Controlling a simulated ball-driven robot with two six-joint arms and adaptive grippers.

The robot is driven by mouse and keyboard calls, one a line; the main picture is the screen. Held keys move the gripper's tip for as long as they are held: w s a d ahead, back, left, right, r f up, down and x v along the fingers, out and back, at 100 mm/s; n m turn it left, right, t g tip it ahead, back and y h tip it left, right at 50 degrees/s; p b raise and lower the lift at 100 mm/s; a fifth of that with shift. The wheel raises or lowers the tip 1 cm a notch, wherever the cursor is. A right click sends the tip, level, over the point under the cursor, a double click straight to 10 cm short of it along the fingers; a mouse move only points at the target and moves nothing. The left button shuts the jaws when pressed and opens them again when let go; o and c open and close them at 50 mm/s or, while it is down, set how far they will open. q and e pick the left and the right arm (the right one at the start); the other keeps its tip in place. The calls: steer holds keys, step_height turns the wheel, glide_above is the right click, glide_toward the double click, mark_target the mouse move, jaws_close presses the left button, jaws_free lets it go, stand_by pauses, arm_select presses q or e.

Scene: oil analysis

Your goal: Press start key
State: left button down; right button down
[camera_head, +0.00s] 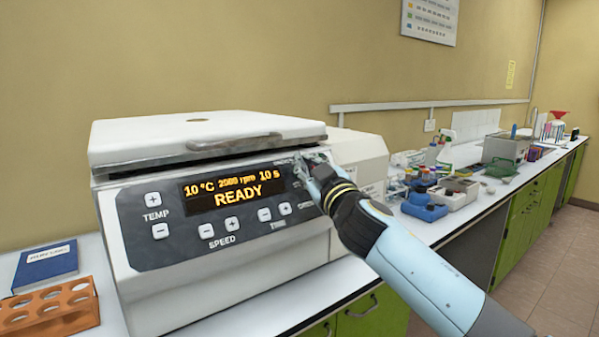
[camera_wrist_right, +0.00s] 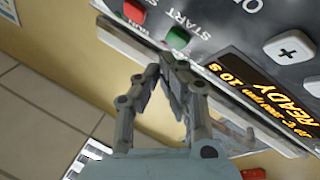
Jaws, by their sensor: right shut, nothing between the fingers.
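The centrifuge (camera_head: 230,215) stands on the bench with its lid down and its orange display (camera_head: 236,190) reading READY. My right gripper (camera_head: 308,162) is at the right end of the control panel and hides the keys there. In the right wrist view the green start key (camera_wrist_right: 178,38) sits beside the word START. The right gripper's fingers (camera_wrist_right: 172,62) are shut and empty, with the tips close to that key; I cannot tell whether they touch it. My left gripper is in no view.
An orange tube rack (camera_head: 50,308) and a blue book (camera_head: 46,265) lie left of the centrifuge. Right of it, bottles and blue and white holders (camera_head: 425,205) crowd the bench. Green cabinets (camera_head: 525,220) are below, with open floor at the right.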

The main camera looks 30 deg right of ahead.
steer(key=shift+w, duration=0.1)
steer(key=shift+w+f+b, duration=0.2)
steer(key=shift+w+b, duration=0.05)
steer(key=shift+b, duration=0.1)
steer(key=shift+w+f+b, duration=0.2)
steer(key=shift+w+b, duration=0.1)
stand_by(0.8)
steer(key=shift+s, duration=0.1)
steer(key=shift+s+r+p, duration=0.35)
steer(key=shift+s+r, duration=0.05)
steer(key=shift+s, duration=0.15)
steer(key=shift+s+d+r+p, duration=0.1)
steer(key=shift+s+r+p, duration=0.5)
steer(key=shift+s, duration=0.5)
steer(key=shift+s+d+r+p, duration=0.1)
steer(key=shift+s+r+p, duration=0.25)
steer(key=shift+s+r, duration=0.6)
steer(key=shift+f, duration=0.2)
